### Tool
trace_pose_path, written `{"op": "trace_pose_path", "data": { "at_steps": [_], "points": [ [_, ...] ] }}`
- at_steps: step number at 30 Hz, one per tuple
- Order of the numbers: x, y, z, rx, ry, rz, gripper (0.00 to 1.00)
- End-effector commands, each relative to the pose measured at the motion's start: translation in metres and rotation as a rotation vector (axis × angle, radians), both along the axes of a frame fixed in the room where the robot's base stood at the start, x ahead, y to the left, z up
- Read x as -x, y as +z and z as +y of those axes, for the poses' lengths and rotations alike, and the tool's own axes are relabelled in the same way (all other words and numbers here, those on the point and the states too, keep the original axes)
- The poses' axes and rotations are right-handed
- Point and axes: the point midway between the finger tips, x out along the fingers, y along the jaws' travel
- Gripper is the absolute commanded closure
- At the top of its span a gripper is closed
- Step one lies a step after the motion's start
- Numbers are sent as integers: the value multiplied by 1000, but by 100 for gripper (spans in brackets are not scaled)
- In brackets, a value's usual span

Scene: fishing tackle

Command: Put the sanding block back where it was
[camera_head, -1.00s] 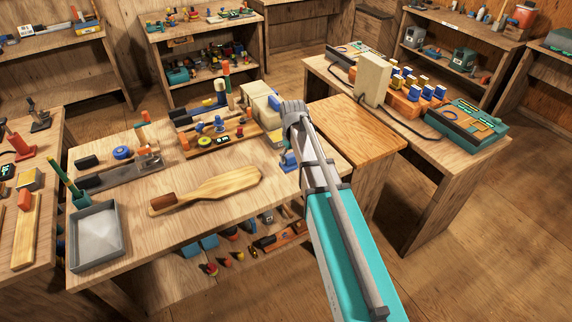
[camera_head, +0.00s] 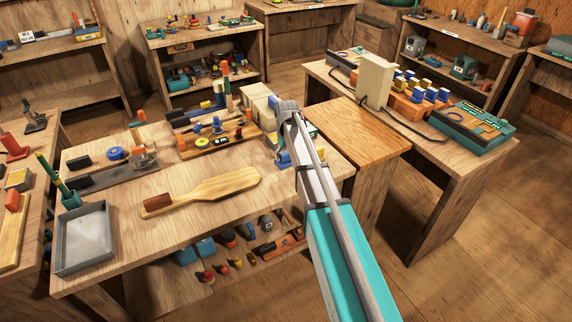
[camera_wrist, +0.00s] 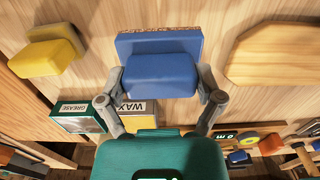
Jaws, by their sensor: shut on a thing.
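In the head view, my gripper (camera_head: 287,155) is at the right end of the middle bench (camera_head: 130,225), and a small blue part of the block (camera_head: 282,159) shows beside my arm. The arm hides much of it. I cannot tell whether the block touches the bench top.
A wooden paddle (camera_head: 212,189) lies left of my gripper. The GREASE box (camera_wrist: 72,116) and WAX box (camera_wrist: 137,109) stand close by, with a yellow block (camera_wrist: 47,52) beyond. A grey tray (camera_head: 58,245) is at the bench's left end. Bare wood surrounds the paddle.

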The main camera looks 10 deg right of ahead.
Motion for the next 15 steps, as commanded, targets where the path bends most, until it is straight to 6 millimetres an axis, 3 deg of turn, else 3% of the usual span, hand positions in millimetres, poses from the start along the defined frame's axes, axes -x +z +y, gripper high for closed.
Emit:
{"op": "trace_pose_path", "data": {
  "at_steps": [8, 15],
  "points": [
    [0, 0, -1, 0, -1, 0, 60],
    [-9, -12, -1, 0, -1, 0, 60]
  ]
}}
